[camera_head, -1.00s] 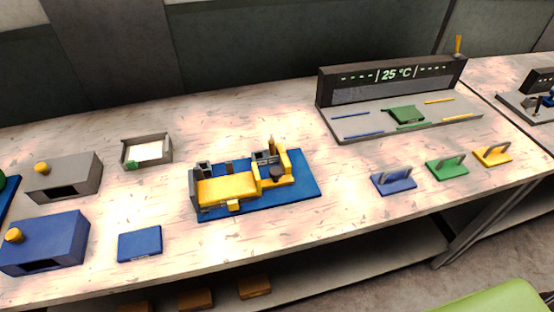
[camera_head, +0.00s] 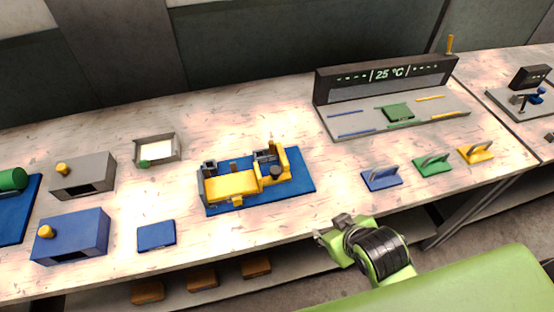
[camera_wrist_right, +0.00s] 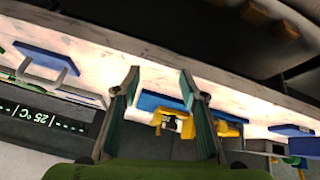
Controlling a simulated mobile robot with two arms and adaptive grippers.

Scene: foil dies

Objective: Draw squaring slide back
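A yellow and grey machine (camera_head: 232,186) stands on a blue mat (camera_head: 302,184) near the middle of the bench. It has a dark round knob and grey blocks at its back and left end. I cannot tell which of its parts is the squaring slide. My right gripper (camera_head: 330,229) is at the bench's front edge, right of and nearer than the machine, apart from it. In the right wrist view, its two fingers (camera_wrist_right: 160,72) are spread with nothing between them. The machine (camera_wrist_right: 172,122) shows beyond the fingers, upside down and partly hidden by the right finger. My left gripper is not in view.
Handled blue (camera_head: 381,179), green (camera_head: 433,166) and yellow (camera_head: 476,153) plates lie to the right. A display stand (camera_head: 330,88) reading 25 °C is behind them. Grey (camera_head: 82,177) and blue (camera_head: 70,239) boxes, a blue pad (camera_head: 156,235) and a tray (camera_head: 175,144) stand left.

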